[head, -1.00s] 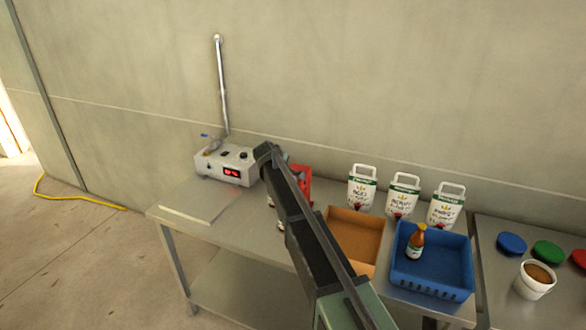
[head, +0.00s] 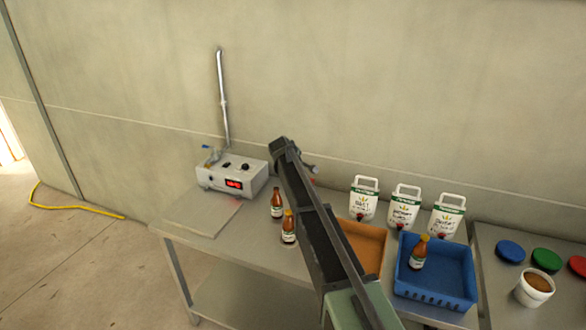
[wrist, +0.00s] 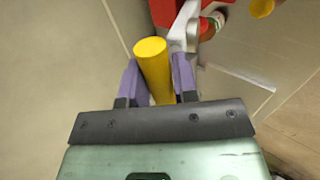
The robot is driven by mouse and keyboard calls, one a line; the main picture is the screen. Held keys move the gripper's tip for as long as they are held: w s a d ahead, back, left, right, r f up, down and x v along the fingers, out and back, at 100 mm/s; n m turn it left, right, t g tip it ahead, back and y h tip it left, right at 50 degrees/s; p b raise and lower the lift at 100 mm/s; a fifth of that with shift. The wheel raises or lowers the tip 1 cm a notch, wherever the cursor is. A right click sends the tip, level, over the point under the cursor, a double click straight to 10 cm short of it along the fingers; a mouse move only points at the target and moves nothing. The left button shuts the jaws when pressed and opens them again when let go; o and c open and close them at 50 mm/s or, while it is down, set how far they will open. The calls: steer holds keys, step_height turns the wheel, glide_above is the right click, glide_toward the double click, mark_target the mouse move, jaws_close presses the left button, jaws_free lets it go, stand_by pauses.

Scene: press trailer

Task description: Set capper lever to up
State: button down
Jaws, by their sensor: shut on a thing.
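In the wrist view, my gripper (wrist: 157,82) has its two purple fingers closed on a yellow cylindrical grip (wrist: 152,58), which looks like the capper lever's handle. A grey metal piece (wrist: 187,26) stands beside the right finger, with part of the red capper body (wrist: 164,12) at the top edge. In the head view, my arm covers most of the capper; only a small bit of red (head: 313,181) shows to its right. The lever's angle cannot be read clearly, and the fingertips are hidden there.
Two brown bottles (head: 277,203) (head: 289,227) stand left of my arm. A white box with a red display (head: 244,174) and a tall metal tube is behind them. An orange-brown tray (head: 371,242), a blue crate (head: 448,294) holding a bottle, and three white pouches (head: 403,207) are to the right.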

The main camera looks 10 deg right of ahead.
steer(key=shift+d, duration=0.1)
steer(key=c, duration=0.9)
jaws_free()
steer(key=shift+w, duration=0.15)
steer(key=shift+c, duration=0.2)
steer(key=p+v, duration=0.5)
steer(key=v, duration=0.2)
steer(key=shift+r+p, duration=0.15)
steer(key=shift+p, duration=0.2)
